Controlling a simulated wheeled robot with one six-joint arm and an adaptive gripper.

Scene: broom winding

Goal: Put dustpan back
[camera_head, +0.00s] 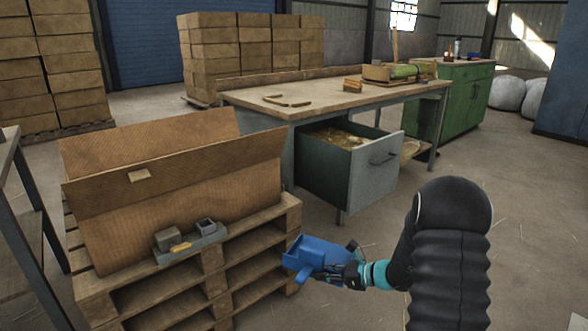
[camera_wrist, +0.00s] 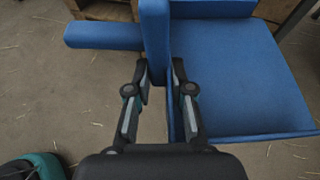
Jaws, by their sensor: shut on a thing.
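A blue dustpan (camera_head: 318,260) is held in the air just right of the wooden pallet stack's front corner, above the concrete floor. My gripper (camera_head: 352,275) is shut on it at its right side. In the wrist view the dustpan (camera_wrist: 235,75) fills the upper right, with a blue bar reaching left. My gripper's fingers (camera_wrist: 160,85) stand on either side of the dustpan's raised wall and grip it. The exact contact is partly hidden by the fingers.
The pallet stack (camera_head: 255,245) holds a large open cardboard box (camera_head: 170,205) and a grey tray (camera_head: 190,243) with small items. Behind stands a workbench (camera_head: 330,95) with its drawer (camera_head: 375,165) pulled open. A green cabinet (camera_head: 455,100) is at the back right. The floor right of the pallets is clear.

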